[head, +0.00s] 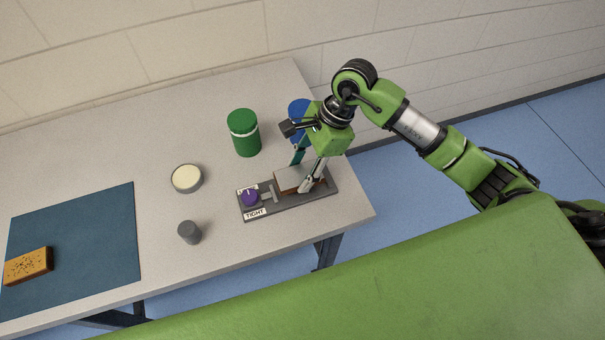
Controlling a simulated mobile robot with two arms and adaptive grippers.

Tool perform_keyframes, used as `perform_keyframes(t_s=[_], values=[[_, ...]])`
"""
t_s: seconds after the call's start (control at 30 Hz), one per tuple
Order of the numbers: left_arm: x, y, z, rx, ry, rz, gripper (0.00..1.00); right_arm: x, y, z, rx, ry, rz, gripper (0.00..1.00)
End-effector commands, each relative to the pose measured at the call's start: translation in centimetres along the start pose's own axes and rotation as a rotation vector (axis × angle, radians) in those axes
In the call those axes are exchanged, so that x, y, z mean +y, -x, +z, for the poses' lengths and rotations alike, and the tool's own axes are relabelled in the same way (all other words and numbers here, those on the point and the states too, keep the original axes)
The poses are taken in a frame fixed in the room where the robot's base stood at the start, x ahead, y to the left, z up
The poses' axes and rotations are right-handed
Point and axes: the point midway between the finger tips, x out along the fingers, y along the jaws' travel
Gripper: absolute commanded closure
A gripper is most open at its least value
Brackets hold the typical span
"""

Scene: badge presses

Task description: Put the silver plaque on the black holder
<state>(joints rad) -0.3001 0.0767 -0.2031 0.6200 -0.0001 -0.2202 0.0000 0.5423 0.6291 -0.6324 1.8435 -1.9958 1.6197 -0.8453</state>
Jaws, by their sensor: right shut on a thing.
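The black holder (288,208) is a long dark base near the table's right end. It carries a purple knob (250,197) at its left end, with a label reading TIGHT in front and another, partly hidden label behind. The silver plaque (287,180) is a pale grey flat piece at the middle of the holder, with a brown part showing beside it. My right gripper (301,178) points down over the holder and is shut on the plaque. Its fingers hide part of the plaque, so I cannot tell whether it rests fully on the holder. My left gripper is not in view.
Behind the holder stand a green canister (245,135) and a partly hidden blue one (297,107). A round cream-topped tin (187,178) and a small grey cylinder (190,232) stand to the left. A speckled orange block (28,266) lies on a blue mat (90,240).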

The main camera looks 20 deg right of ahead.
Motion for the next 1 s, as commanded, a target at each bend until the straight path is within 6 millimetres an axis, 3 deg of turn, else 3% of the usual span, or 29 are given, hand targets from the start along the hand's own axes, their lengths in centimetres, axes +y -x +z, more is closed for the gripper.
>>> perform_keyframes(t_s=[0.23,0.63,0.67,0.7,1.0], values=[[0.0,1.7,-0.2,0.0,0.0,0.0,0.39,-0.1,-2.7,-1.3,-0.001,-0.003,0.002,0.83],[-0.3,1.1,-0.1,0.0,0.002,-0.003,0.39,-0.1,-3.4,-1.7,0.001,0.0,0.0,0.83],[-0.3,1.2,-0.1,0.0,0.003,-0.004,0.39,-0.1,-3.3,-1.6,0.002,-0.001,0.0,0.54],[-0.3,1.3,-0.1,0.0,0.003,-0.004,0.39,-0.1,-3.3,-1.6,0.001,-0.001,0.001,0.43],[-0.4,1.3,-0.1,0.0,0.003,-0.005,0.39,-0.1,-3.2,-1.6,0.001,-0.001,0.001,0.42]])
